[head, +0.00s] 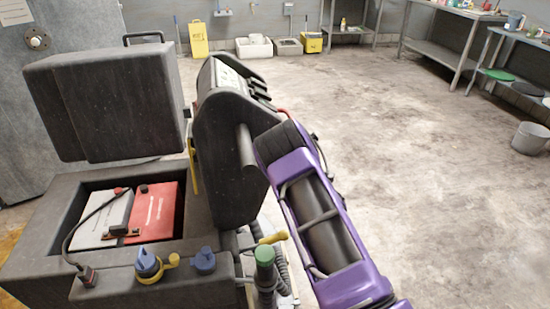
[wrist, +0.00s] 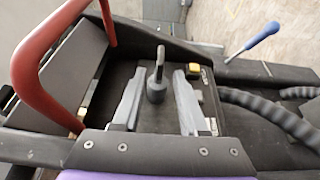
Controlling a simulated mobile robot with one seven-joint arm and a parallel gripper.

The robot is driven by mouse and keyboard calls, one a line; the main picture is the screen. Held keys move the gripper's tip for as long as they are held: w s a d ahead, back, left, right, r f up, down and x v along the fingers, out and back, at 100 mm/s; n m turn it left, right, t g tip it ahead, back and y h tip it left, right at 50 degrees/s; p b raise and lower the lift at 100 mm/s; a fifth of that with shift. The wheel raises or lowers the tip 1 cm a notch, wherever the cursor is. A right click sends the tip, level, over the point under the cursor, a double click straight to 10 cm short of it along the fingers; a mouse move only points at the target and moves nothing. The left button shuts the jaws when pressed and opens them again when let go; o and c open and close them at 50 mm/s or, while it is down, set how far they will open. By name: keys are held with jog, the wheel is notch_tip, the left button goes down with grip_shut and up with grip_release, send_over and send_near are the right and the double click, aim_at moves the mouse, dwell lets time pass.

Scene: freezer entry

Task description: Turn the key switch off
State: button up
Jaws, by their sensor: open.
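The key switch (wrist: 157,78) shows in the wrist view as a dark round base with an upright grey key, on the machine's black panel. My gripper (wrist: 157,88) is open. Its two grey fingers stand one on each side of the key, with a gap on both sides. In the head view my purple arm reaches to the black console of the machine (head: 228,150); the gripper and the key switch are hidden there.
A red curved handle (wrist: 40,65) rises left of my gripper. A blue-handled lever (wrist: 255,40) and ribbed black hoses (wrist: 270,112) lie to the right. The machine's open battery bay holds a red battery (head: 155,210).

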jog(key=shift+x, duration=2.65)
grip_shut()
